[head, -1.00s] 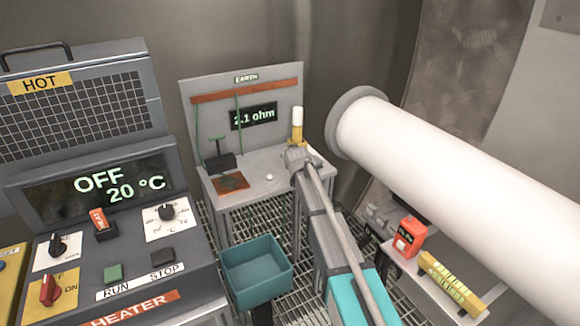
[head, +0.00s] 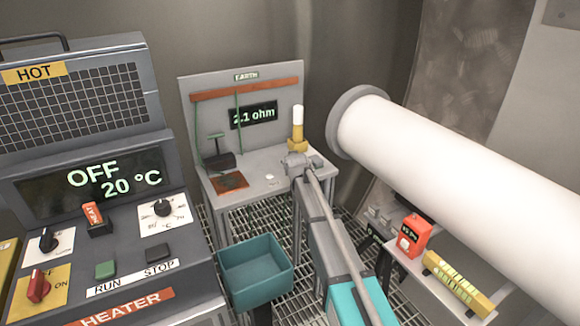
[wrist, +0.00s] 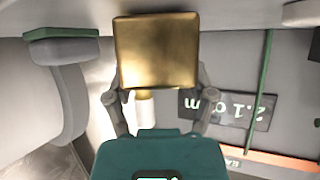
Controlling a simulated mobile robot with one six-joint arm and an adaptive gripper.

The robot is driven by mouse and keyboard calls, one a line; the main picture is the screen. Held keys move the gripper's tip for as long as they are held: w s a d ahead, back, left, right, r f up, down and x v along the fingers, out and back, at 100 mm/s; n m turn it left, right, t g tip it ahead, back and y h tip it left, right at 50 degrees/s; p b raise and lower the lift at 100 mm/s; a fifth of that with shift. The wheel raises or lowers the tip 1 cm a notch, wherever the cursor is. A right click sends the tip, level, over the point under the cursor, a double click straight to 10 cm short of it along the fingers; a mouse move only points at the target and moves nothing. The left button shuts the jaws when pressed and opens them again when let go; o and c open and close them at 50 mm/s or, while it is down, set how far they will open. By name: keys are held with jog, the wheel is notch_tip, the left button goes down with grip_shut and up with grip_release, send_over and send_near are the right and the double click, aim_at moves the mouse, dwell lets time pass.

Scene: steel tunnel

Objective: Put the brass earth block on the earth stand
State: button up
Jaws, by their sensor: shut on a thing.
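The brass earth block (wrist: 157,50) is a plain gold-coloured cube, held between the two fingers of my gripper (wrist: 158,92) in the wrist view. The stand is a grey table with a back panel marked EARTH and a display (head: 254,115) reading 2.1 ohm. A copper plate (head: 229,181) lies on its left part, in front of a dark clamp (head: 218,160) with a green T-handle.
A white-topped yellow post (head: 297,124) stands at the stand's right side, close behind my gripper. A large white cylinder (head: 450,180) is to the right. A teal bin (head: 256,271) is in front, and the heater (head: 95,200) is at the left. A small white disc lies on the tabletop.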

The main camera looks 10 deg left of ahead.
jog(key=shift+f, duration=0.2)
dwell(0.3)
jog(key=o, duration=1.3)
jog(key=shift+c, duration=0.2)
jog(key=shift+r, duration=0.2)
jog(key=p+v, duration=0.5)
jog(key=v, duration=0.7)
jog(key=shift+p, duration=0.4)
